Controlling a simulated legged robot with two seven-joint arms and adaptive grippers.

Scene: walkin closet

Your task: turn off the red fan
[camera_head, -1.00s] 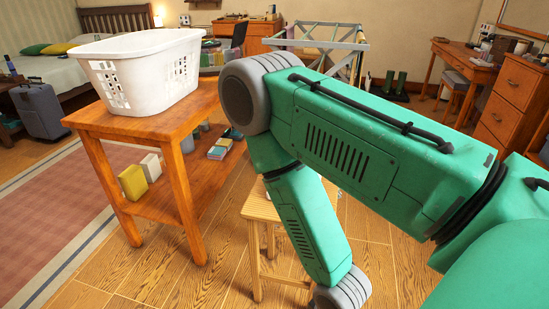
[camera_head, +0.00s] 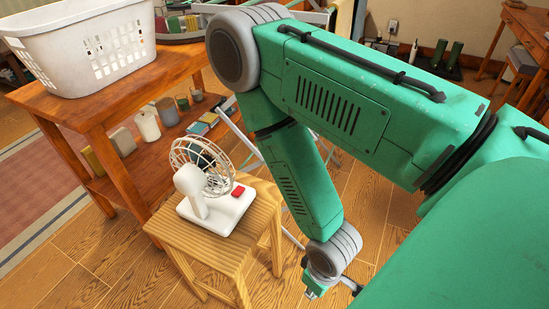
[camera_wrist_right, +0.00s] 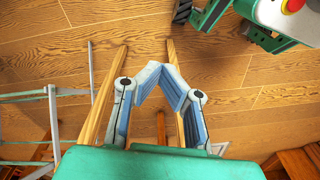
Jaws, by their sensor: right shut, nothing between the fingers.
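A small white fan (camera_head: 203,205) with a wire cage and a dark hub stands upright on a light wooden stool (camera_head: 180,244) in the head view. Its body is white rather than red. A red button (camera_head: 238,191) sits on the right side of its base. My right arm reaches down to the right of the stool, its wrist low and apart from the fan. My right gripper (camera_wrist_right: 161,72) is shut and empty in the right wrist view, above the floor and pale wooden bars. The fan does not show clearly there. My left gripper is not in view.
An orange-brown wooden table (camera_head: 172,67) with a lower shelf stands behind the stool. It carries a white laundry basket (camera_head: 88,52); jars, books and blocks are on its shelf. A metal rack stands partly behind my arm.

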